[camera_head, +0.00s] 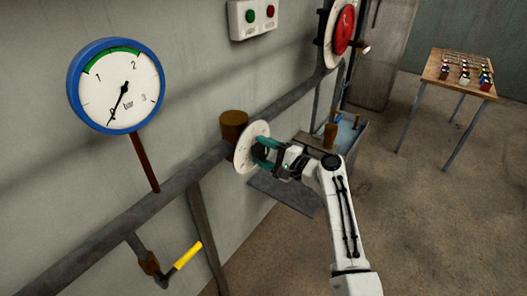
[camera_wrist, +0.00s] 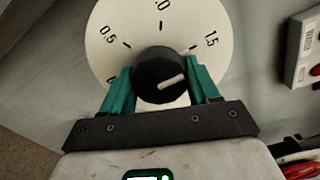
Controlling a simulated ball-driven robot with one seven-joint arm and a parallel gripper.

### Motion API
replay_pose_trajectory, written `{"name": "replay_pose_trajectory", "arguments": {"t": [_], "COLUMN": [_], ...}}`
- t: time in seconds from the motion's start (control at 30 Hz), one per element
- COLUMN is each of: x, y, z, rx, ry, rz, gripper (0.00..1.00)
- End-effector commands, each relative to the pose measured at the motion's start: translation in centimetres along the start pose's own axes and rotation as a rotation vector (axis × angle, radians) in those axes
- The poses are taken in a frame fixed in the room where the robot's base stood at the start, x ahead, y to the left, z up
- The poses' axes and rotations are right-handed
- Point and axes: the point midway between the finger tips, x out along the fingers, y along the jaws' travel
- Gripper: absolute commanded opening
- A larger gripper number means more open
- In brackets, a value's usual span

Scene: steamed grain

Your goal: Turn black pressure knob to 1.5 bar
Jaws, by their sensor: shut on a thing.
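The black pressure knob (camera_wrist: 160,70) sits at the centre of a white round dial (camera_wrist: 105,25) marked 0.5, 1.0 and 1.5. My gripper (camera_wrist: 160,88) is shut on the knob, with one teal finger on each side. The white pointer line on the knob points right and slightly up, toward the side below the 1.5 label; its exact reading is hard to tell. In the head view the dial (camera_head: 243,155) faces right off the pipe, and my gripper (camera_head: 263,152) reaches it. The blue-rimmed gauge (camera_head: 115,85) has its needle near 0.
A grey pipe (camera_head: 100,225) runs along the wall, with a yellow-handled valve (camera_head: 187,256) below. A red wheel (camera_head: 344,29) and a box with green and red buttons (camera_head: 253,17) are further back. A wooden table (camera_head: 455,70) stands far right; floor between is clear.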

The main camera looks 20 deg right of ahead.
Motion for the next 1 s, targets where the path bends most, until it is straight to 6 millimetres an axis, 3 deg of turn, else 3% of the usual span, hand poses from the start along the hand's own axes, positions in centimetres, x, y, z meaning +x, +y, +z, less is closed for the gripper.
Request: {"name": "replay_pose_trajectory", "arguments": {"t": [0.1,0.13,0.33,0.67,1.0], "x": [-0.1,-0.2,-0.1,-0.6,-6.5], "y": [-0.2,-0.2,-0.1,0.1,0.2], "z": [-0.4,-0.4,-0.2,-0.2,-0.3], "rx": [-0.001,-0.001,-0.001,-0.002,-0.003], "ry": [0.010,0.009,0.006,0.004,0.006], "rz": [-0.005,-0.005,-0.003,-0.001,-0.002], "gripper": [0.30,0.63,0.81,0.81,0.81]}}
